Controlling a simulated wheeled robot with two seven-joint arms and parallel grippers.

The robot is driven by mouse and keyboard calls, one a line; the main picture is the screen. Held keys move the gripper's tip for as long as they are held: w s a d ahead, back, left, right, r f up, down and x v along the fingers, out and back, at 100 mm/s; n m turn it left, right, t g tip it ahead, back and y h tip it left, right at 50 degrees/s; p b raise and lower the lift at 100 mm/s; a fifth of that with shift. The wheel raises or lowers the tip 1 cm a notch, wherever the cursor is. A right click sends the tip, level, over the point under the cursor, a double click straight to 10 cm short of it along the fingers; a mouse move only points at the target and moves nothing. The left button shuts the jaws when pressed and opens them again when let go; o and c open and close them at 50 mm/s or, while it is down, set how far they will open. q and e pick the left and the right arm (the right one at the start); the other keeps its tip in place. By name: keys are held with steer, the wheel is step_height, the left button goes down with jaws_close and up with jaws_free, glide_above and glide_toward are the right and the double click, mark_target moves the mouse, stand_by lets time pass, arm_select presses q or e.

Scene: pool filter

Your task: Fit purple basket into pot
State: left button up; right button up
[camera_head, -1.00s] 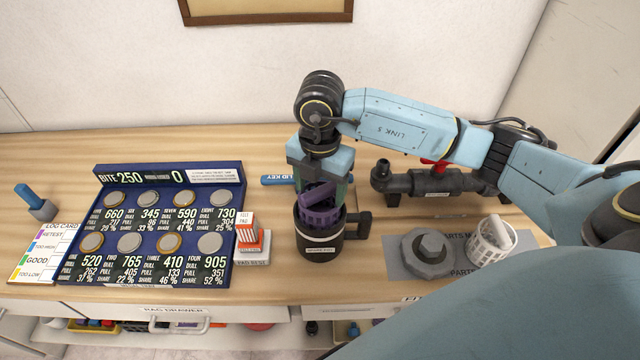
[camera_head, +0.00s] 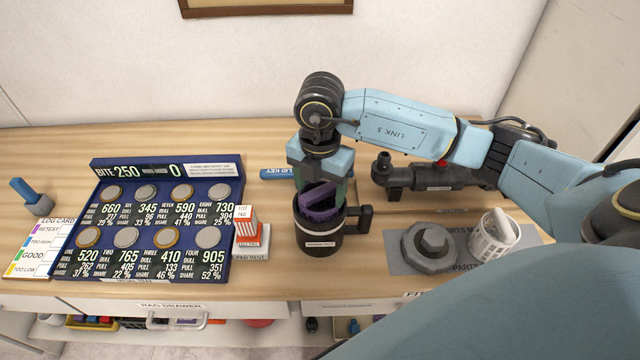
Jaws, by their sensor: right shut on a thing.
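The purple basket (camera_head: 318,207) sits inside the mouth of the dark pot (camera_head: 318,241), with its upper part and handle showing at the rim. The pot stands upright on the wooden counter, its handle pointing right. My right gripper (camera_head: 320,190) is above the pot, pointing down and shut on the basket. The fingertips are partly hidden by the basket and the pot's rim. I cannot tell whether the basket rests on the pot's floor. My left gripper is not in view.
A blue board with several discs (camera_head: 167,220) stands left of the pot, with a pad rest (camera_head: 252,246) between. To the right lie a grey mat (camera_head: 400,262) with a dark lid (camera_head: 429,247) and a white basket (camera_head: 492,238). A black pipe fitting (camera_head: 430,177) lies behind.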

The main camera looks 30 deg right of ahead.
steer(key=shift+f+b, duration=0.75)
steer(key=shift+f, duration=0.3)
steer(key=o, duration=1.1)
steer(key=shift+c, duration=0.2)
steer(key=shift+o, duration=0.5)
steer(key=shift+r+p, duration=2.05)
steer(key=shift+r, duration=0.6)
steer(key=shift+f, duration=0.1)
step_height(320, 180, up, 14)
steer(key=shift+f, duration=0.25)
